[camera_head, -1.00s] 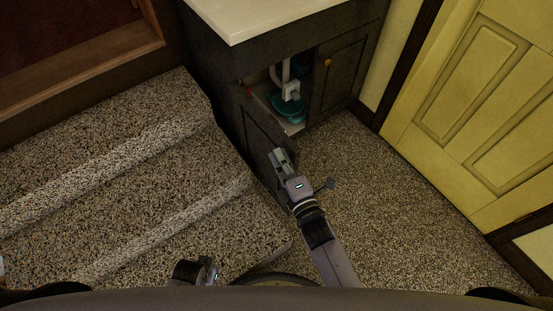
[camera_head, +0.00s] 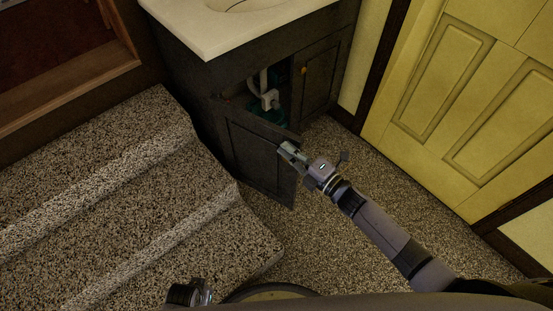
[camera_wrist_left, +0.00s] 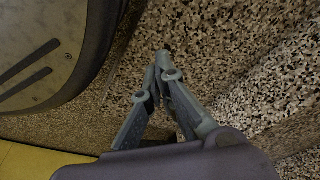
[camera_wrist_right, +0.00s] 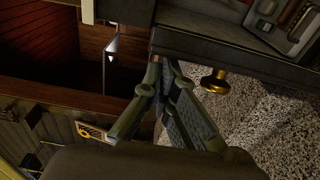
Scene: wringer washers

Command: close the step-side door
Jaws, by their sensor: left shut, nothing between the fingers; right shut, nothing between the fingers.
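The step-side door (camera_head: 258,155) is the dark panelled left door of the cabinet under the sink. In the head view it stands partly open, swung out beside the carpeted steps. My right gripper (camera_head: 285,149) is shut and empty, its tips close by the door's upper free corner; contact cannot be told. In the right wrist view the right fingertips (camera_wrist_right: 162,65) are beside a dark edge (camera_wrist_right: 240,55), apparently the door's top, with a brass knob (camera_wrist_right: 215,82) below it. My left gripper (camera_head: 205,291) is shut and empty, low over the carpet; it also shows in the left wrist view (camera_wrist_left: 163,62).
Carpeted steps (camera_head: 110,180) fill the left side. The cabinet's other door (camera_head: 318,78) is shut. A white pipe (camera_head: 265,85) and teal thing (camera_head: 268,115) show inside the cabinet. A yellow door (camera_head: 450,100) stands right. Carpet lies free between.

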